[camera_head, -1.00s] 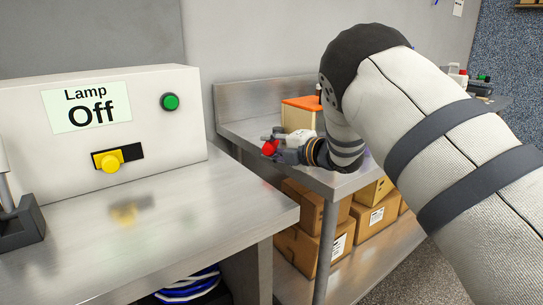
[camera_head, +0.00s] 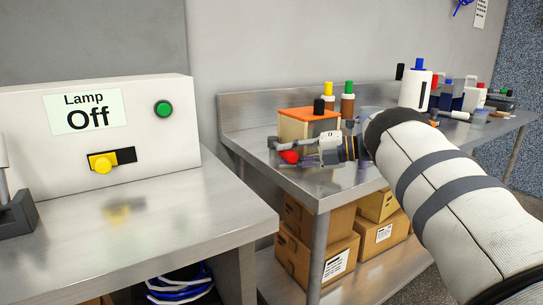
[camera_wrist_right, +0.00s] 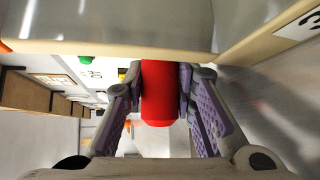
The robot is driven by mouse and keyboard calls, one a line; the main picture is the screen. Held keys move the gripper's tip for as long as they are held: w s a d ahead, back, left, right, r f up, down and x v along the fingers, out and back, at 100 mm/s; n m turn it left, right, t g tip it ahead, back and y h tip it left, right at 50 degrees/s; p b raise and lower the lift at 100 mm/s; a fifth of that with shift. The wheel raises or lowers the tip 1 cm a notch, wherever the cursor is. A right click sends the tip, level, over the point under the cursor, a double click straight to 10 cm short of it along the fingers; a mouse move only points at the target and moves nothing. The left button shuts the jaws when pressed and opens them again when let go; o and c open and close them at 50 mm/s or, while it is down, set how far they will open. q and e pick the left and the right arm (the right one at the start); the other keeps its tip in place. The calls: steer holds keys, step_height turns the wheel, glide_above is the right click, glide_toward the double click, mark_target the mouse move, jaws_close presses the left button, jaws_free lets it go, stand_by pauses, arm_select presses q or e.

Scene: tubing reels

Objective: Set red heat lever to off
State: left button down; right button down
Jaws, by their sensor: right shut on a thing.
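The red lever knob (camera_head: 289,157) sits low at the front of a cream box with an orange top (camera_head: 311,114), on the metal bench at the centre. My right gripper (camera_head: 287,150) is beside the box and shut on the red knob. In the right wrist view the knob is a red cylinder (camera_wrist_right: 158,92) between the two purple-padded fingers (camera_wrist_right: 160,105). The cream box's label and the lever's slot cannot be made out. My left gripper is not in view.
A white lamp box (camera_head: 150,140) reading "Off", with a yellow lever (camera_head: 103,162) and green button (camera_head: 163,108), stands on the left bench. Bottles (camera_head: 348,104) stand behind the orange-topped box. Cardboard boxes (camera_head: 325,245) lie on the shelf below. A gap separates the benches.

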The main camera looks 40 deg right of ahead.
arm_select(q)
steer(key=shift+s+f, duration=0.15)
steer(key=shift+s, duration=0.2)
arm_select(e)
steer(key=shift+d, duration=0.15)
steer(key=c, duration=1.3)
jaws_free()
